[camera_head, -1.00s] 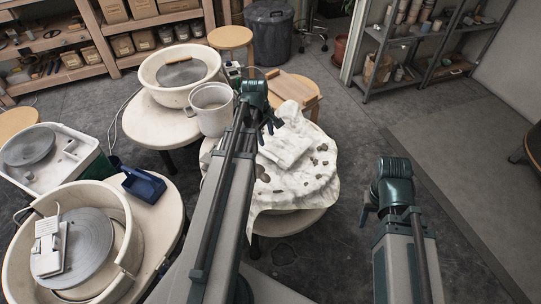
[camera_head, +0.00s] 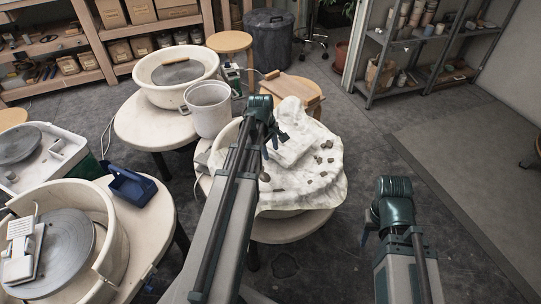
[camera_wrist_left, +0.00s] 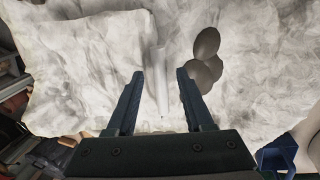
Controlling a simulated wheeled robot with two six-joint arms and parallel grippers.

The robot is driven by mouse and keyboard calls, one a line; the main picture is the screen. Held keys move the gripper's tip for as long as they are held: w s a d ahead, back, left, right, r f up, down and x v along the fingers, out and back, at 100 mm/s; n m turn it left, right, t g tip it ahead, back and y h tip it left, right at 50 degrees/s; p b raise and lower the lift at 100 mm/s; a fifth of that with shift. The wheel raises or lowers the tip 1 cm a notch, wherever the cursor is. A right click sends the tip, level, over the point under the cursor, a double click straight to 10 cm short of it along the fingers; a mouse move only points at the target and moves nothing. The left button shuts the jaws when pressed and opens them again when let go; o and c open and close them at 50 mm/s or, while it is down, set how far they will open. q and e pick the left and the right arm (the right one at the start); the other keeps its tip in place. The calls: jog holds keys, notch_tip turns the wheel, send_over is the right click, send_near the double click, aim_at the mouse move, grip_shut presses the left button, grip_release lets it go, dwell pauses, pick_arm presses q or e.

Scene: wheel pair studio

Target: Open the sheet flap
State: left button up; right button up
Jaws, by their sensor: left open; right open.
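The white sheet (camera_head: 300,187) lies draped and crumpled over a round table in the middle of the head view. A raised, folded part of it stands near its middle, beside my left gripper (camera_head: 275,143). In the left wrist view the sheet (camera_wrist_left: 75,85) fills most of the picture. The open jaws of my left gripper (camera_wrist_left: 160,92) point at a narrow upright fold (camera_wrist_left: 161,75) of it. I cannot tell if they touch it. My right gripper (camera_head: 368,222) hangs open over the floor at the right, away from the sheet; its fingers are mostly hidden.
Several dark lumps (camera_head: 325,160) lie on the sheet, some beside the left jaws in the wrist view (camera_wrist_left: 205,65). A white bucket (camera_head: 209,108) stands left of the sheet. A wooden stool (camera_head: 290,88) is behind. A blue container (camera_head: 132,186) and wheel basins are left; floor right is clear.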

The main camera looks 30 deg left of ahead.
pick_arm(q)
grip_shut()
dwell(0.3)
dwell(1.2)
